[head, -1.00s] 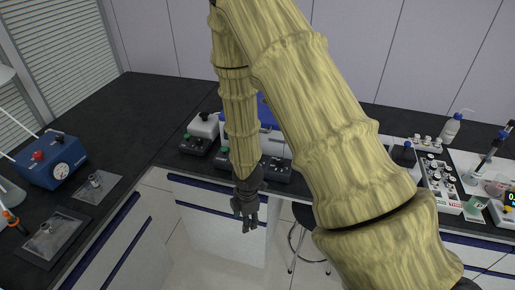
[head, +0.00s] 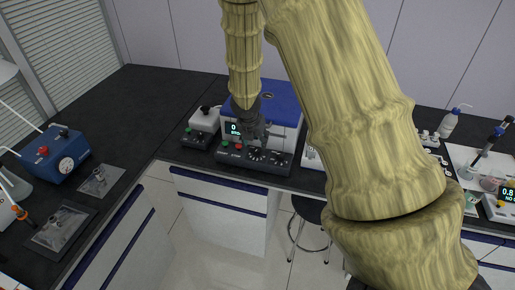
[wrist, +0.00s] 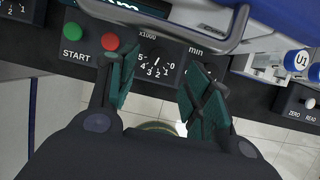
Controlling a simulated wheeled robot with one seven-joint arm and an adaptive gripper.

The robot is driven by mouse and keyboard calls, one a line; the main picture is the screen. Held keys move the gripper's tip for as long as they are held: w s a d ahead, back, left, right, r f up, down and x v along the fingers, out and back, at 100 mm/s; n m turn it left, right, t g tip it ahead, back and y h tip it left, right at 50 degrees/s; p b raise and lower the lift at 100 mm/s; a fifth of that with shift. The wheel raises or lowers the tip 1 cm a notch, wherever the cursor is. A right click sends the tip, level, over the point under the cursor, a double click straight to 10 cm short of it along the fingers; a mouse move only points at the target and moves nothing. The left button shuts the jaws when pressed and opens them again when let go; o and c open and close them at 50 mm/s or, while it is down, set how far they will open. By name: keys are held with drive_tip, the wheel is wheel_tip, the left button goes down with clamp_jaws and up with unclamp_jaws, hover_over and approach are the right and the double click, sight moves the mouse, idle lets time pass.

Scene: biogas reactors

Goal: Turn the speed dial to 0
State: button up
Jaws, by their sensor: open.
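The speed dial (wrist: 156,62) is a dark knob marked "x1000", with numerals from 0 to 5 around its lower side, on the dark front panel of a blue-lidded bench machine (head: 277,96). A short white mark shows on the knob; I cannot tell which numeral it indicates. In the head view the dial (head: 256,154) is just below my gripper (head: 252,134). In the wrist view my gripper (wrist: 160,72) is open, its green-padded fingers on either side of the dial. Contact cannot be made out. A "min" label sits right of the dial, and the right finger covers the area below it.
A green START button (wrist: 72,31) and a red button (wrist: 110,41) lie left of the dial. A smaller grey-white device (head: 204,120) stands left of the machine. A stool (head: 309,212) is in front of the bench; a blue pump box (head: 58,152) is far left.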

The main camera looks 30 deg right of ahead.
sight(257, 149)
drive_tip(key=shift+b+x, duration=0.45)
drive_tip(key=shift+x, duration=3)
drive_tip(key=shift+w, duration=0.1)
drive_tip(key=c, duration=1)
drive_tip(key=shift+f+n+t+b, duration=0.3)
drive_tip(key=shift+n+b, duration=0.3)
drive_tip(key=shift+b, duration=0.65)
drive_tip(key=n+y+b, duration=0.1)
drive_tip(key=n+b, duration=0.1)
drive_tip(key=b, duration=0.1)
drive_tip(key=shift+r+n+t+b, duration=0.1)
drive_tip(key=shift+n+t+b, duration=0.2)
drive_tip(key=shift+n+b, duration=0.1)
drive_tip(key=shift+r, duration=0.15)
